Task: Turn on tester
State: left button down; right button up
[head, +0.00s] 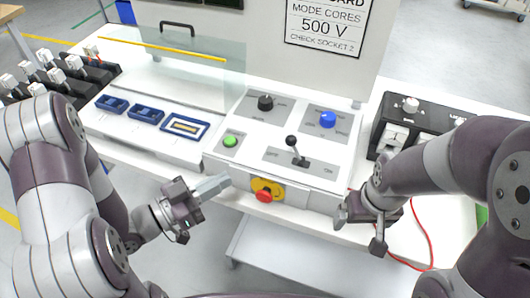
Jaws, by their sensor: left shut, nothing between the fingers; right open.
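The tester (335,185) is a white console on the bench in the middle of the head view. Its top has a black knob (265,102), a blue knob (327,119), a green button (230,141) and a black ball-topped lever (293,146). A red rotary switch (264,196) on a yellow plate is on its front face. My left gripper (212,187) is shut and empty, just left of the red switch and apart from it. My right gripper (360,229) is open and empty, in front of the console's right end.
A clear raised cover with a yellow edge (160,48) stands behind blue sockets (147,114) at left. Black units with white clips (62,75) are at far left. A black box (408,122) and a red cable (428,240) are at right. A sign (326,27) reads 500 V.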

pick_arm(q)
jog(key=shift+w+d+r, duration=0.1)
jog(key=shift+d+r, duration=0.05)
jog(key=shift+r, duration=0.1)
jog(key=p, duration=0.3)
send_near(287, 143)
jog(key=x, duration=0.5)
jog(key=shift+w+d+f, duration=0.15)
jog(key=shift+w+f, duration=0.1)
jog(key=shift+w+d, duration=0.4)
jog(key=shift+d, duration=0.1)
jog(key=shift+s+d+r+m, duration=0.1)
jog(key=shift+d+r+m, duration=0.1)
jog(key=shift+m, duration=0.1)
